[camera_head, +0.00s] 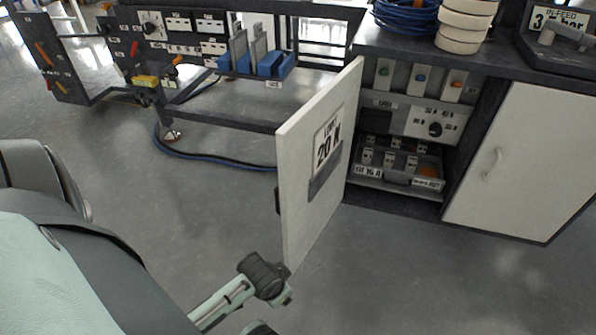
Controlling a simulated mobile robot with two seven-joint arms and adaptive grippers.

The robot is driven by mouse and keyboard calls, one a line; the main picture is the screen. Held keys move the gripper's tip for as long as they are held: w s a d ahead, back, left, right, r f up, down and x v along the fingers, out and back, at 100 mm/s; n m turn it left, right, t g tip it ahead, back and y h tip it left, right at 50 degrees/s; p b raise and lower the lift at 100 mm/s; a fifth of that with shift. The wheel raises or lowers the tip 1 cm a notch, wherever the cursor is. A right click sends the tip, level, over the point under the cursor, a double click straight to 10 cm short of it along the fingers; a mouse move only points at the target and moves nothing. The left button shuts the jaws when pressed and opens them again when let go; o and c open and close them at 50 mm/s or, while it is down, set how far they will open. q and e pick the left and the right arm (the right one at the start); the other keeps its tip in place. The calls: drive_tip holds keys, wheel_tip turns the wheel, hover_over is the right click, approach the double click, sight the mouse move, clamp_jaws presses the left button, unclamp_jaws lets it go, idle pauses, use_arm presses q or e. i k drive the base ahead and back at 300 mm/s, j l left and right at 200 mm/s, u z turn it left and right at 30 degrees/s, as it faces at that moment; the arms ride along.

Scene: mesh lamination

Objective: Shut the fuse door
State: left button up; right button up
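The fuse door (318,160) is a white panel with a "LIMIT 20 N" label. It stands wide open, swung out toward me from the left side of the fuse compartment (400,190). A dark handle part shows at its left edge. My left gripper (268,293) is low in the picture, in front of the door's lower left corner. It overlaps that corner closely in the picture; I cannot tell whether they touch. My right gripper is not in view.
The compartment holds switches, a dial and a tray of fuses (400,160). A closed white door (525,165) is to the right. Blue cable (408,14) and white rolls (465,25) sit on top. A bench frame and a floor hose (215,160) are left. The front floor is clear.

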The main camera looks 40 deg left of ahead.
sight(313, 147)
drive_tip(key=k+j, duration=0.1)
drive_tip(key=j, duration=0.25)
drive_tip(key=k+j+z, duration=0.1)
drive_tip(key=j, duration=0.25)
drive_tip(key=k+j, duration=0.15)
drive_tip(key=j, duration=0.2)
drive_tip(key=i+j+z, duration=0.1)
drive_tip(key=j, duration=0.45)
drive_tip(key=i+j, duration=0.1)
drive_tip(key=j, duration=0.5)
drive_tip(key=z, duration=0.05)
